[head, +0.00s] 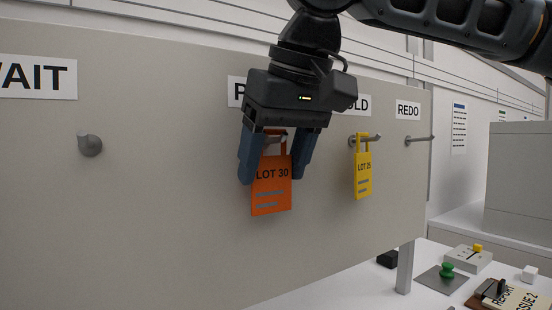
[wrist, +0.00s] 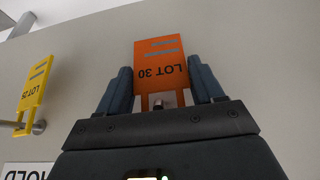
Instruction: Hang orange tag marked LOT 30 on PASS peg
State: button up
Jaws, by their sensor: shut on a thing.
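The orange tag marked LOT 30 (head: 271,198) hangs upright in front of the grey board, between the blue-grey fingers of my gripper (head: 273,176). My gripper is shut on it. In the wrist view the tag (wrist: 160,56) appears upside down between the fingers (wrist: 160,85). A grey peg (head: 279,138) shows at the tag's top loop, just under my gripper's body; its tip also shows in the wrist view (wrist: 158,103). I cannot tell whether the loop is around the peg. The sign above it (head: 236,92) shows only a P; my gripper hides the rest.
A yellow tag marked LOT 25 (head: 363,175) hangs on the peg to the right, under the HOLD sign. The REDO peg (head: 420,139) and the WAIT peg (head: 90,146) are bare. A white table with small items stands lower right.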

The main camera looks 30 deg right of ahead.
dwell(0.3)
jog(key=o, duration=1.1)
jog(key=shift+c, duration=0.2)
jog(key=shift+v, duration=3.95)
